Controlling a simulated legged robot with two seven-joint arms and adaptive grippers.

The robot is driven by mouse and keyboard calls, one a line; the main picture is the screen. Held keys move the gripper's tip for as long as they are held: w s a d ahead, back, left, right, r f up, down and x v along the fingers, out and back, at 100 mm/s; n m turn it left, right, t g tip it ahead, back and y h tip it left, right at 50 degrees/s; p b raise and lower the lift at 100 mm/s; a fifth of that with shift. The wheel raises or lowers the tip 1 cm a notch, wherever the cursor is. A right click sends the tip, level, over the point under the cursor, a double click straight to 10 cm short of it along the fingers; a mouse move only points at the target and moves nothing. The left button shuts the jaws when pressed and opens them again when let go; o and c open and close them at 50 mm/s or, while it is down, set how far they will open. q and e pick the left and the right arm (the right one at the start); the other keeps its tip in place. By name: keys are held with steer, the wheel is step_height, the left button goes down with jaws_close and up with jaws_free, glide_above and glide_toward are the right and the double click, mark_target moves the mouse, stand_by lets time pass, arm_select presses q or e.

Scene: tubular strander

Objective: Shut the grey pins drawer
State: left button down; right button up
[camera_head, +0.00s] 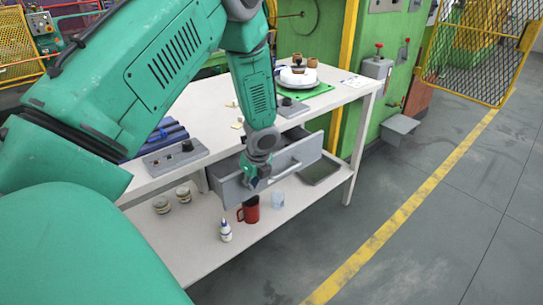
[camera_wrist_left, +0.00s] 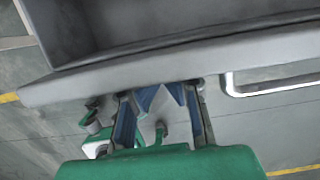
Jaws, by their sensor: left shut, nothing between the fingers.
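The grey pins drawer (camera_head: 308,151) hangs under the white workbench and is pulled out. Its open inside shows in the head view, and a bar handle (camera_head: 287,172) runs along its front. In the left wrist view the drawer's front panel (camera_wrist_left: 230,52) crosses the picture, with the empty-looking part of its inside above it and the handle (camera_wrist_left: 272,88) at the right. My left gripper (camera_head: 254,183) is shut and empty, pointing at the drawer front to the left of the handle; it also shows in the wrist view (camera_wrist_left: 160,95). I cannot tell whether its tips touch the panel.
The workbench top (camera_head: 215,150) carries a control box (camera_head: 175,158) and a green mat (camera_head: 306,94) with a white round part. Below the drawer, the lower shelf (camera_head: 190,245) holds a red mug (camera_head: 249,210), a small bottle (camera_head: 225,231) and jars. The floor at right is clear.

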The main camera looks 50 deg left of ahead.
arm_select(q)
steer(key=a+p, duration=0.1)
steer(key=a, duration=0.5)
steer(key=a+p, duration=0.1)
steer(key=a, duration=0.2)
steer(key=shift+w+f+p, duration=0.2)
steer(key=shift+w+p, duration=0.1)
steer(key=shift+p, duration=0.05)
steer(key=shift+a, duration=0.2)
steer(key=shift+w+a+r, duration=0.1)
steer(key=shift+r, duration=0.1)
steer(key=shift+a, duration=0.15)
